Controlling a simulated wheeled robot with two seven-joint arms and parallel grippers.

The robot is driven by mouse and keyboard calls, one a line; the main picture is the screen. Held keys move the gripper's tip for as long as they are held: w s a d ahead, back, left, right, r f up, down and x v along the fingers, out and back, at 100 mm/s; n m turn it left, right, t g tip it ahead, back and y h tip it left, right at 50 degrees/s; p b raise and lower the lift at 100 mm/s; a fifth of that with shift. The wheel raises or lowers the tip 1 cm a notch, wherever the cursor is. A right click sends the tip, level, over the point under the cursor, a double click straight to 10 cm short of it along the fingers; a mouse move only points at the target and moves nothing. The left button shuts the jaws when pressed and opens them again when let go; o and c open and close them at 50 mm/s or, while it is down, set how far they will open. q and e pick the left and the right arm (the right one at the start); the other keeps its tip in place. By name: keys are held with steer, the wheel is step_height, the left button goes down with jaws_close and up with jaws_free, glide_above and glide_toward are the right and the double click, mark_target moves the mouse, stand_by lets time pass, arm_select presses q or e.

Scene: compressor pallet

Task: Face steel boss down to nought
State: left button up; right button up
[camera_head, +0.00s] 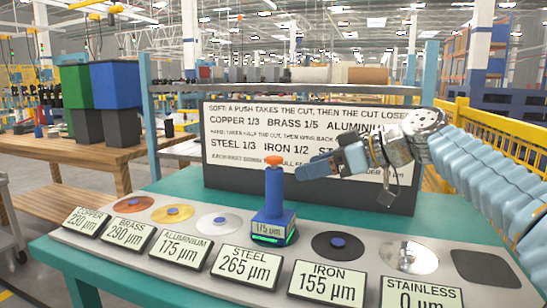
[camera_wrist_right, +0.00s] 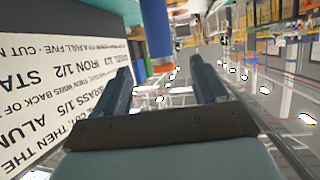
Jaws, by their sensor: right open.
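The steel boss is hidden under a blue facing tool (camera_head: 272,215) that stands upright behind the steel readout (camera_head: 247,267), which shows 265 µm. The tool has an orange knob (camera_head: 274,164) on top, a small 175 µm display and a green light at its base. My right gripper (camera_head: 312,168) is open and empty, just right of the tool's upper part, fingers pointing left. In the right wrist view the tool's blue body (camera_wrist_right: 156,30) and orange knob (camera_wrist_right: 162,68) show beyond and between the open fingers (camera_wrist_right: 168,78). My left gripper is not in view.
The copper (camera_head: 134,204), brass (camera_head: 172,213) and aluminium (camera_head: 218,223) discs lie left; the iron (camera_head: 326,245) and stainless (camera_head: 408,257) discs and an empty dark pad (camera_head: 485,268) lie right. A lettered board (camera_head: 230,170) stands behind.

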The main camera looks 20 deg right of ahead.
jaws_close()
stand_by(1.5)
